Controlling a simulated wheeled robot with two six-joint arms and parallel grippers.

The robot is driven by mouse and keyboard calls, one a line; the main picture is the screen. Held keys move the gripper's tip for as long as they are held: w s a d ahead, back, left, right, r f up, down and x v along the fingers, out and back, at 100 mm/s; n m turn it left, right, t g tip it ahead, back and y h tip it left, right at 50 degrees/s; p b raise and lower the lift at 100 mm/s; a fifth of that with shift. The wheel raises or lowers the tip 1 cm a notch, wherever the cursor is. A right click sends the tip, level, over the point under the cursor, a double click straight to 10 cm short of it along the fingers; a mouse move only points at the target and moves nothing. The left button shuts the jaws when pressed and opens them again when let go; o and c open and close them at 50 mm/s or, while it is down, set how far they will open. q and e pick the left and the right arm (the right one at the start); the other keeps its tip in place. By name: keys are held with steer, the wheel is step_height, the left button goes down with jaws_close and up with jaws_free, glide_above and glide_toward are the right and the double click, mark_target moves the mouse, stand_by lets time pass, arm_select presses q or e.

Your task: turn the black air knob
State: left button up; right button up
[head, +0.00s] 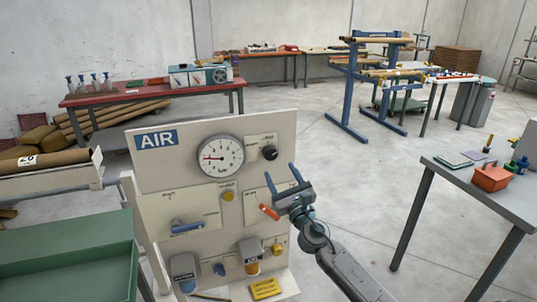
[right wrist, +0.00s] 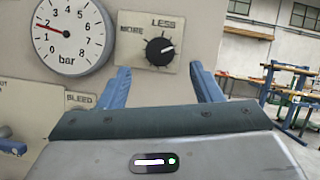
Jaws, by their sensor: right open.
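The black air knob (head: 270,153) sits at the upper right of the white AIR panel (head: 180,182), beside the round pressure gauge (head: 221,157). In the right wrist view the black knob (right wrist: 159,51) is on a plate reading LESS, with a white pointer line on it. My right gripper (head: 284,180) is open and empty, a little below and to the right of the knob. In the wrist view its two blue fingers (right wrist: 163,85) stand either side of the knob's direction, with the knob beyond them and apart from them. My left gripper is not in view.
The panel also carries a red-handled lever (head: 268,211), a yellow button (head: 228,196), a blue lever (head: 187,228) and filter bowls low down. A grey table (head: 440,176) with a red toolbox stands right. A green bin (head: 70,262) is at lower left. Open floor lies behind.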

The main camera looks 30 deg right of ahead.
mark_target(272, 157)
steer(key=p+x, duration=0.1)
steer(key=x, duration=0.6)
steer(key=shift+f, duration=0.1)
steer(key=c, duration=1)
